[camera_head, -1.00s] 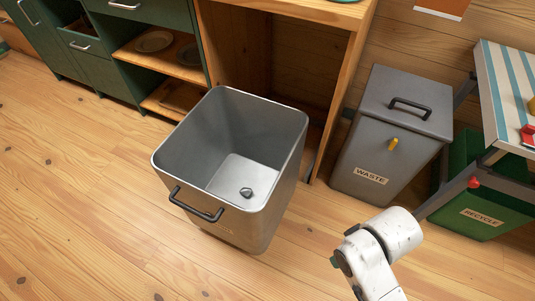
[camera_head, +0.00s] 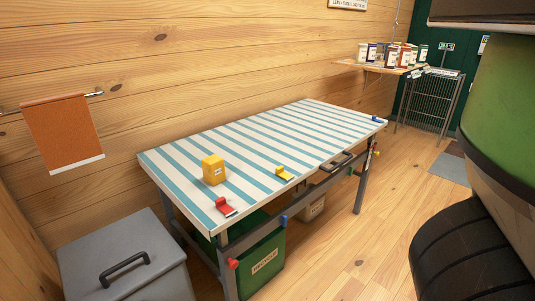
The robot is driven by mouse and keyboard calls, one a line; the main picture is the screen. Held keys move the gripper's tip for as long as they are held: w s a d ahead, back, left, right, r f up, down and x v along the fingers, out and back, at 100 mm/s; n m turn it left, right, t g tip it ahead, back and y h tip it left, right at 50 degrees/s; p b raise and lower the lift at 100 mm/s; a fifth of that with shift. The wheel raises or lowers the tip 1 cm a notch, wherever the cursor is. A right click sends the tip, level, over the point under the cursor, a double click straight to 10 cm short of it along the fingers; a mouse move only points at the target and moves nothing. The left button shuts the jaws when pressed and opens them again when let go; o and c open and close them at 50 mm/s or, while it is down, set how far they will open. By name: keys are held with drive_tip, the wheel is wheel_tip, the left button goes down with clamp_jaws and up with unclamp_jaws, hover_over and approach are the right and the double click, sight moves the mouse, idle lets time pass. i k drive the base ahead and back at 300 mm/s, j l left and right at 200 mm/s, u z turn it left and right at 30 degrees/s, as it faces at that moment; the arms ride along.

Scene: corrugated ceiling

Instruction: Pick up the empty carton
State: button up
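A small yellow carton (camera_head: 213,170) with a small label stands upright near the left end of a blue-and-white striped table (camera_head: 300,135). Whether it is empty cannot be seen. My gripper is not in view.
Red (camera_head: 224,206) and yellow (camera_head: 284,173) clamp-like pieces sit along the table's front edge. Below stand a green recycle bin (camera_head: 258,272) and a pale box (camera_head: 311,207). A lidded grey bin (camera_head: 125,265) is front left. A large green body with a black tire (camera_head: 460,245) blocks the right.

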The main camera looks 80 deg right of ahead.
sight(213, 166)
drive_tip(key=k+l+z, duration=0.1)
drive_tip(key=z, duration=0.9)
